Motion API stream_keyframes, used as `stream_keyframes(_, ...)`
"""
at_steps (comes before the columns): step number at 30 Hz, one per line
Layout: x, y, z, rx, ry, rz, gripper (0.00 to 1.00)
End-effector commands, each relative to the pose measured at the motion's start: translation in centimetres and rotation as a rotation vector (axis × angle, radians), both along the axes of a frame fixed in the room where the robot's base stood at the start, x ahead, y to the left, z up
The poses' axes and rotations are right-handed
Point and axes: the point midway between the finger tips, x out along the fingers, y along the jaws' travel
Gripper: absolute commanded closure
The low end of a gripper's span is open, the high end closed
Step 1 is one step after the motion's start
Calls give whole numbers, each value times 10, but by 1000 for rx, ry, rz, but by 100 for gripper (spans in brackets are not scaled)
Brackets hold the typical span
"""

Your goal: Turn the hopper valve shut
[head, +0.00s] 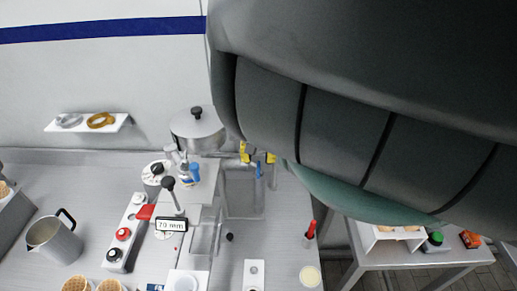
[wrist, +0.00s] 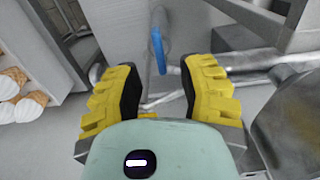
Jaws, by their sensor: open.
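A blue lever handle (wrist: 157,50), which looks like the valve handle, stands ahead of my gripper (wrist: 163,78) in the wrist view. The gripper's two yellow padded fingers are open, one on either side of the handle's line, with nothing held. In the head view the fingers of my gripper (head: 257,157) show small beside the blue handle (head: 258,170). Whether a finger touches the handle I cannot tell. My arm covers the upper right of the head view. A silver lidded vessel (head: 197,131), perhaps the hopper, stands left of the gripper.
Another blue part (head: 190,175) sits on the machine left of the gripper. A metal pitcher (head: 54,238) and a panel with a red button (head: 122,234) are farther left. A red-handled tool (head: 311,230) stands at right. Cones (wrist: 15,95) show in the wrist view.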

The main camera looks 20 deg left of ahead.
Motion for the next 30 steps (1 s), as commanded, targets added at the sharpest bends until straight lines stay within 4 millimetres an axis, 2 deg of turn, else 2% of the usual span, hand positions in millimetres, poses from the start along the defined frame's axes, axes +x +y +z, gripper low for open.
stream_keyframes(3, 3, -1, 14, 0, -7, -3, 61)
stream_keyframes(10, 1, -1, 27, 0, -2, -1, 61)
stream_keyframes(30, 0, -1, 29, -1, 1, -1, 61)
